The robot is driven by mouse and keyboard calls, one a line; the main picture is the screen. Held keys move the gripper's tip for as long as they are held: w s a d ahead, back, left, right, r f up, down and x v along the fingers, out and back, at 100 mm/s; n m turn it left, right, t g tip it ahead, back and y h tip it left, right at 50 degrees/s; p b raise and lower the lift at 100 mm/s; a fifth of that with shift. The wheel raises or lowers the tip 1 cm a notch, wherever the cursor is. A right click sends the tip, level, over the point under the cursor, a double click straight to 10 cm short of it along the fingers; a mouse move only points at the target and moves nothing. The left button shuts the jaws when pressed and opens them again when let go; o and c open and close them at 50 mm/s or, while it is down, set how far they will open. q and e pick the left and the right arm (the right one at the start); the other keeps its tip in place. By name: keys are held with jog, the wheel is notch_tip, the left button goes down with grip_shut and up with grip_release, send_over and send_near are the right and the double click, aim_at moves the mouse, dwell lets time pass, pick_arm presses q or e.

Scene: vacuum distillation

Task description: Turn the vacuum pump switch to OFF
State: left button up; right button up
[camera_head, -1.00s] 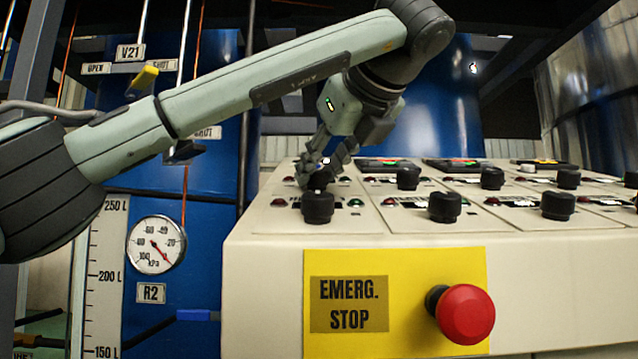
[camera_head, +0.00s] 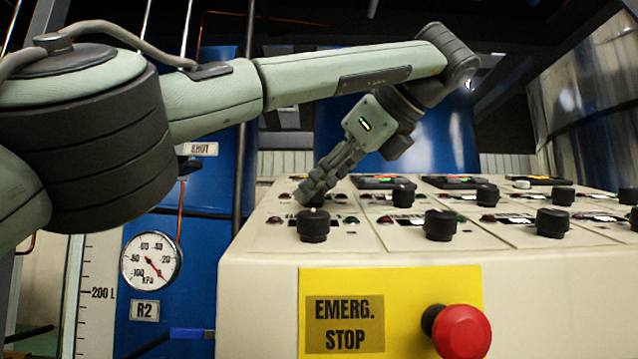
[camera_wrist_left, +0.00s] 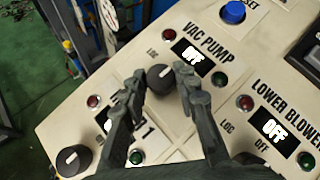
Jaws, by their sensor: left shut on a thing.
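The vacuum pump switch (camera_wrist_left: 160,78) is a round black knob with a white pointer mark, under the VAC PUMP label in the left wrist view. The display (camera_wrist_left: 192,57) beside it reads OFF. My left gripper (camera_wrist_left: 160,79) has one finger on each side of this knob and is shut on it. In the head view my left gripper (camera_head: 312,193) reaches down at a slant to the panel's left back part, and its fingers largely hide the knob there. My right gripper is not in view.
The cream control panel (camera_head: 262,290) carries several more knobs, such as a front-left one (camera_head: 313,226). A red emergency stop button (camera_head: 461,332) sticks out from its front. A round gauge (camera_head: 151,261) is at left. A LOWER BLOWER display (camera_wrist_left: 272,127) reads OFF.

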pick_arm(q)
jog(key=o, duration=1.2)
jog(key=shift+c, duration=0.2)
